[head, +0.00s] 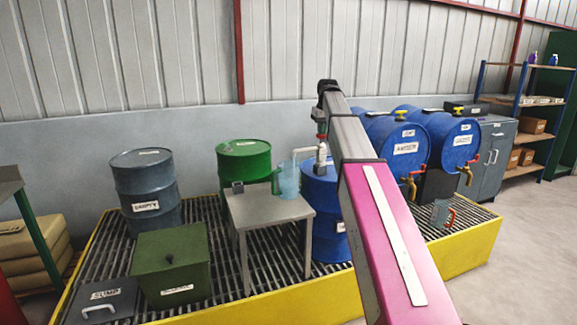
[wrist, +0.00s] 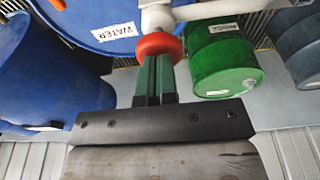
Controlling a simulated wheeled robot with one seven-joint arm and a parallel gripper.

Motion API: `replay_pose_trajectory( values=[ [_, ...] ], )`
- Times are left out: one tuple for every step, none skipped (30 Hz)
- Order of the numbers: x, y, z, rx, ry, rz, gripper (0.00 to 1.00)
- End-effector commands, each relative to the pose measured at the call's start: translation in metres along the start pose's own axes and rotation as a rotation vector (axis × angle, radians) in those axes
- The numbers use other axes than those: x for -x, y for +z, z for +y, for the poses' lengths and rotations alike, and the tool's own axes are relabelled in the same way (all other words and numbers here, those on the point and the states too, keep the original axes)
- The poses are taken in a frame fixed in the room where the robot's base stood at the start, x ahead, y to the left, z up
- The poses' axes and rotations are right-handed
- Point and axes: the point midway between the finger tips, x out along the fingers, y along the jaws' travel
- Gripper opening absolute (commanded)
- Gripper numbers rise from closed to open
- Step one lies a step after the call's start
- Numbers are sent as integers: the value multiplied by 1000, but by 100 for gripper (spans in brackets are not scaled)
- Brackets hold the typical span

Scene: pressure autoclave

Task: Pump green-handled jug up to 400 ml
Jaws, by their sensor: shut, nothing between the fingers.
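The green-handled jug (head: 289,182) stands on a small grey table, its green handle to the left. It looks clear and bluish; its liquid level cannot be read. The pump's pale spout (head: 308,150) reaches left from the blue drum (head: 322,195) towards the jug's top. My gripper (head: 320,122) is above the pump, pointing down, partly hidden by my arm. In the wrist view its green fingers (wrist: 154,72) are shut together, with their tips at the red pump knob (wrist: 158,46); whether they touch cannot be told. The drum's WATER label (wrist: 114,31) shows there.
The grey table (head: 268,208) stands on a yellow-edged grating. A dark drum (head: 147,185), green drum (head: 243,165) and green box (head: 171,268) are left. Blue drums with taps (head: 399,140) and a red-handled jug (head: 441,214) are right.

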Motion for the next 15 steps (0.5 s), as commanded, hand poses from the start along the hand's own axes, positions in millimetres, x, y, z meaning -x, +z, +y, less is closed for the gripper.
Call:
replay_pose_trajectory(
  values=[
    [-2, 1, 0, 0, 0, -1, 0],
    [-3, 1, 0, 0, 0, -1, 0],
    [-5, 1, 0, 0, 0, -1, 0],
    [-6, 2, 0, 0, 0, -1, 0],
    [-7, 2, 0, 0, 0, -1, 0],
    [-8, 2, 0, 0, 0, -1, 0],
    [-9, 2, 0, 0, 0, -1, 0],
    [-10, 2, 0, 0, 0, -1, 0],
    [-11, 3, 0, 0, 0, -1, 0],
    [-12, 3, 0, 0, 0, -1, 0],
    [-13, 3, 0, 0, 0, -1, 0],
    [-14, 4, 0, 0, 0, -1, 0],
    [-15, 4, 0, 0, 0, -1, 0],
    [-16, 4, 0, 0, 0, -1, 0],
    [-18, 4, 0, 0, 0, 0, 0]
  ],
)
